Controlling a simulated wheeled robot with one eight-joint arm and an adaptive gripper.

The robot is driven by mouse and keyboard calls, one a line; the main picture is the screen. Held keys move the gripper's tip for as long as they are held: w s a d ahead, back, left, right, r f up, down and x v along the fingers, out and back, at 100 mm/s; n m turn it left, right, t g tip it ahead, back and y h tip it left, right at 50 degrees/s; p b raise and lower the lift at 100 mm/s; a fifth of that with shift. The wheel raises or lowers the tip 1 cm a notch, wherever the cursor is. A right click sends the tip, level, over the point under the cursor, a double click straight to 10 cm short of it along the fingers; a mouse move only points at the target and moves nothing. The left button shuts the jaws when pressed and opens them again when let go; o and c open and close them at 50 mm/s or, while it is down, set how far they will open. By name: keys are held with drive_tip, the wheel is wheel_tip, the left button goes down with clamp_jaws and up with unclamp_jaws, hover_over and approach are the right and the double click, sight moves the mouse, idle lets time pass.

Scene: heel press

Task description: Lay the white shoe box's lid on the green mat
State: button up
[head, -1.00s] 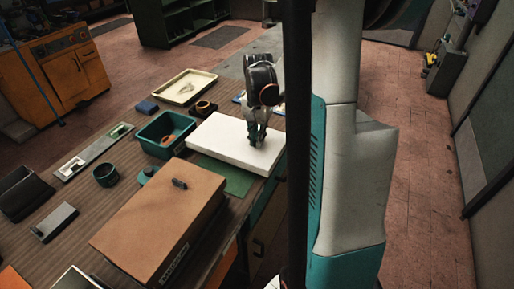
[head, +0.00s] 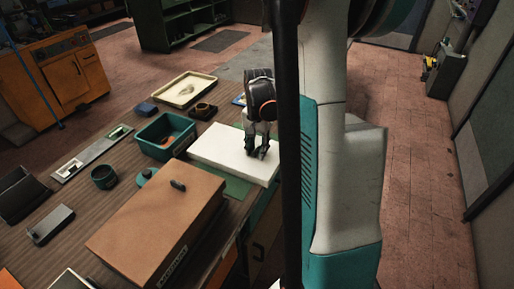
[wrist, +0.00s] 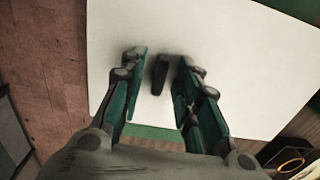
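The white lid (head: 218,148) lies flat over the green mat (head: 238,188), and a strip of the mat shows along its near edge. In the wrist view the lid (wrist: 245,50) fills most of the picture, with green (wrist: 155,132) below its edge. A dark knob (wrist: 160,75) stands up from the lid. My gripper (head: 257,156) is low over the lid. In the wrist view its fingers (wrist: 161,65) stand either side of the knob with gaps showing, so it is open. The lid's underside contact is hidden.
A large brown box (head: 150,225) with a dark handle stands just in front of the mat. A teal bin (head: 152,150), a cream tray (head: 170,98) and a dark cup (head: 104,177) are on the table. The table's right edge is close beside the lid.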

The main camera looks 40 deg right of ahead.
drive_tip(key=shift+r, duration=0.15)
wheel_tip(320, 180, up, 12)
drive_tip(key=p, duration=0.3)
drive_tip(key=shift+p, duration=0.35)
